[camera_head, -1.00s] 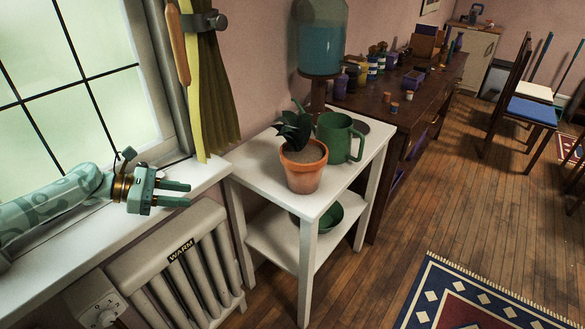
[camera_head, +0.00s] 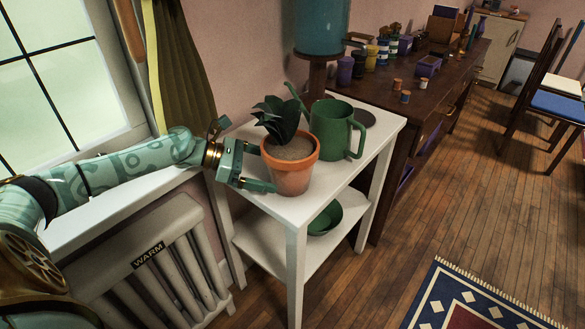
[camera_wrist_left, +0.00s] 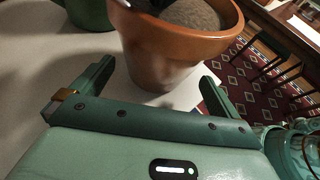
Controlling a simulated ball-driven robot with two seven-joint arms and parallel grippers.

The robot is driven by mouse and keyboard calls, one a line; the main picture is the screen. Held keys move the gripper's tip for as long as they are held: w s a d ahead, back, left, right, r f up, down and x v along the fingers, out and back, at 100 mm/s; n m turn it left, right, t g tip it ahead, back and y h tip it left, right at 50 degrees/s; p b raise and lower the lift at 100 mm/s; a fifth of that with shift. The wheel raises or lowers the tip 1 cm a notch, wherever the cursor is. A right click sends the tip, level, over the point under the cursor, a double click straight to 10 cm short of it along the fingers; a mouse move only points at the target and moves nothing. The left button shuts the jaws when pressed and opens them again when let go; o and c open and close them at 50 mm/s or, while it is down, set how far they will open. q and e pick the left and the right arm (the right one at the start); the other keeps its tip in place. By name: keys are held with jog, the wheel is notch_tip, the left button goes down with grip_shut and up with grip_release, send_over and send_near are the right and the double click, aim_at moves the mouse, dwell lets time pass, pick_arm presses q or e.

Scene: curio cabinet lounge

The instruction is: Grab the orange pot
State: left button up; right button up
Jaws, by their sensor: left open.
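The orange pot (camera_head: 291,176) is a terracotta pot with soil and a dark-leaved plant (camera_head: 279,118). It stands upright on the white side table (camera_head: 340,178). My left gripper (camera_head: 266,170) is open at the pot's left side, its fingers pointing at the pot. In the left wrist view the pot (camera_wrist_left: 165,58) rises just ahead of the two spread fingers, in line with the gap between them. I cannot tell whether a finger touches it. My right gripper is not in view.
A green watering can or jug (camera_head: 335,128) stands close behind the pot. A green bowl (camera_head: 326,218) sits on the lower shelf. A radiator (camera_head: 150,262) and window sill are at the left. A dark sideboard (camera_head: 432,103) with several jars stands beyond.

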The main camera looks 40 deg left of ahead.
aim_at(281, 173)
pick_arm(q)
jog(key=b+x, duration=0.2)
jog(key=x, duration=0.2)
jog(key=shift+w+f, duration=0.1)
jog(key=shift+f, duration=0.2)
jog(key=shift+w+d, duration=0.1)
jog(key=shift+d, duration=0.05)
jog(key=shift+r, duration=0.2)
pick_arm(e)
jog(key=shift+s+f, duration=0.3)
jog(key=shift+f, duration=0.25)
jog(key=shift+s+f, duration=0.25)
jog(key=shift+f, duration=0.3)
pick_arm(q)
jog(key=c, duration=1.4)
jog(key=shift+r, duration=0.1)
